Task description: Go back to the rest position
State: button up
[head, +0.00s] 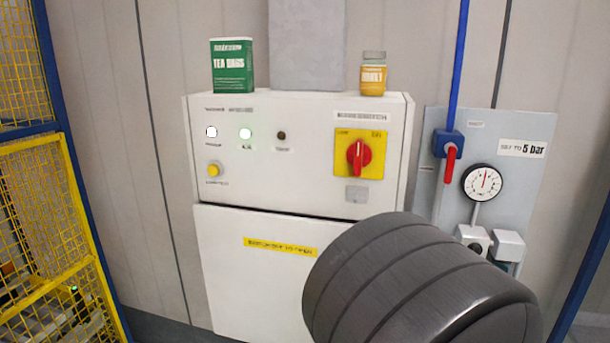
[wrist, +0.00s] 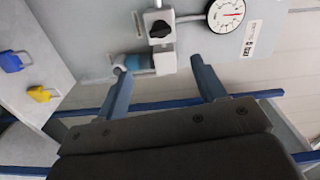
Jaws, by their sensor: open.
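My gripper (wrist: 160,66) shows in the wrist view, its two blue-grey fingers spread wide apart. It is open, with nothing held between the fingers. Beyond the fingertips is a grey panel with an air regulator with a black knob (wrist: 160,29) and a blue-bowled fitting (wrist: 130,62). I cannot tell whether the fingers touch anything. In the head view a dark ribbed part of my own arm fills the lower right, and the gripper itself is hidden.
A white control cabinet (head: 290,205) carries a red rotary switch (head: 359,155), a tea box (head: 231,66) and a honey jar (head: 373,75). A pressure gauge (head: 484,182) and red-handled valve (head: 450,160) are right. Yellow mesh fencing (head: 45,180) stands left.

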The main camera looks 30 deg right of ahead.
jog(key=x, duration=1.5)
jog(key=s+a+m, duration=0.6)
jog(key=m, duration=0.1)
jog(key=shift+s+a+m, duration=0.15)
jog(key=shift+a+m, duration=0.05)
jog(key=shift+m, duration=0.2)
dwell(1.5)
jog(key=o, duration=0.8)
jog(key=s+a+f+m, duration=0.4)
jog(key=s+f+m, duration=0.8)
jog(key=s, duration=0.4)
jog(key=x, duration=0.9)
jog(key=shift+w+d+f+n, duration=0.15)
jog(key=shift+d+f+n, duration=0.15)
jog(key=shift+d+f, duration=0.1)
